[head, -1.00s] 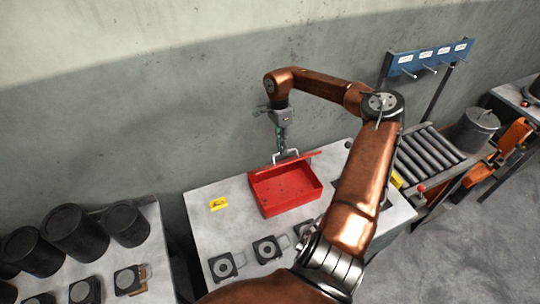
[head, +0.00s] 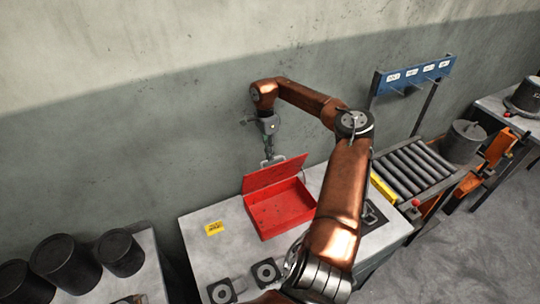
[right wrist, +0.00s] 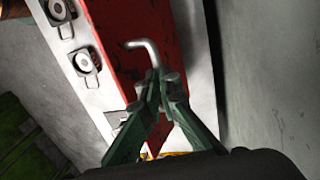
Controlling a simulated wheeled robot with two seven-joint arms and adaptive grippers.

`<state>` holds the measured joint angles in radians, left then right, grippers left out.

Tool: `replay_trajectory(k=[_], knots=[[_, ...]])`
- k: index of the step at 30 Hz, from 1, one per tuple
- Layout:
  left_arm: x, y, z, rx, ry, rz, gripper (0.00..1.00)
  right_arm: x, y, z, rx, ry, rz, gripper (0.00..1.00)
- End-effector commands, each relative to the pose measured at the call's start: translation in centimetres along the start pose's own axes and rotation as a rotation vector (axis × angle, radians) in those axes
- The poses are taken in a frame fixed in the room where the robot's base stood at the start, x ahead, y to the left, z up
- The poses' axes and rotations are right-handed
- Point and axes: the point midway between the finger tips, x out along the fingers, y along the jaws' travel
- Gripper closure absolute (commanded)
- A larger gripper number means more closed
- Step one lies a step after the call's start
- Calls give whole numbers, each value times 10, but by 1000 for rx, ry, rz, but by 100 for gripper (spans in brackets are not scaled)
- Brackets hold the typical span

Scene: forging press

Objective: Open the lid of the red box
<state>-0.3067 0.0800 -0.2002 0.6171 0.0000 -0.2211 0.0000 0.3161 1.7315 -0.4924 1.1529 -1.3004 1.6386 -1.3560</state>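The red box (head: 284,212) stands on a light table, its inside visible from above. Its red lid (head: 272,175) is raised at the box's far side and leans back, its face toward the head camera. My right gripper (head: 268,156) is at the lid's upper edge. In the right wrist view its green fingers (right wrist: 158,85) come close together around the bent metal handle (right wrist: 143,46) on the red lid (right wrist: 125,40). They look shut on it, though the contact is partly hidden. My left gripper is out of view.
A roller conveyor (head: 415,165) and a blue hook rack (head: 414,74) stand right. Dark drums (head: 66,262) stand at lower left. The wall is close behind the table.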

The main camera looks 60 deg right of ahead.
Motion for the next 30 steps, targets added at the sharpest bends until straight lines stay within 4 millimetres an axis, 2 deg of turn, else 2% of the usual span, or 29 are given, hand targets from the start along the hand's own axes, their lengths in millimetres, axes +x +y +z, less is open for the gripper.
replay_trajectory(k=[1,4,6,15,19,30], knots=[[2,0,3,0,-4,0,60,20,2,0,-5,6,21,100],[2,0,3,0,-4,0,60,20,2,0,-6,6,21,100],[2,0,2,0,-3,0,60,20,2,0,-6,6,21,93],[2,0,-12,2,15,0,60,18,1,1,-6,3,18,74],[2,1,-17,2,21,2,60,17,2,0,-4,2,18,74],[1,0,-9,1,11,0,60,13,1,1,-4,0,15,74]])
